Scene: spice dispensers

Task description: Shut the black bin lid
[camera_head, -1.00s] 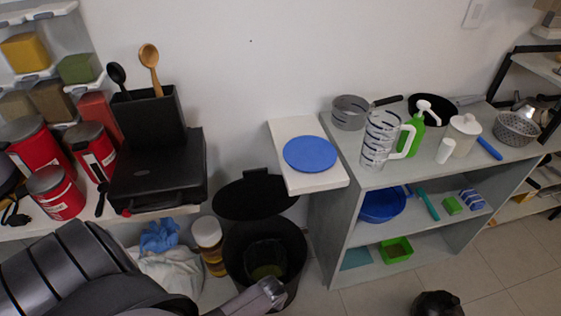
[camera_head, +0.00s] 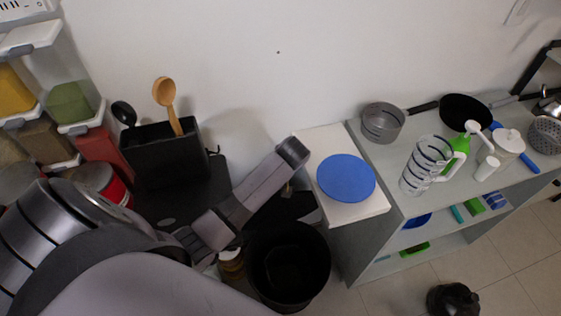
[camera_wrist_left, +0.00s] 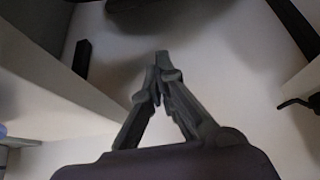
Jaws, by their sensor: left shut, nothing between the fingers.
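The black bin (camera_head: 318,262) stands on the floor in the head view, left of the grey shelf unit. Its top is open and its dark inside shows. The black lid (camera_head: 295,207) is up at the back of the bin, partly hidden by my left arm. My left gripper (camera_wrist_left: 157,72) is shut and empty in the wrist view. In the head view my left arm reaches across to the area above the lid, and its fingers are hard to make out. I cannot tell whether they touch the lid. My right gripper is not in view.
A white board with a blue disc (camera_head: 346,178) juts out just right of the lid. The grey shelf unit (camera_head: 365,235) carries a striped jug (camera_head: 420,165) and pans. A black holder with spoons (camera_head: 160,155) stands at the left.

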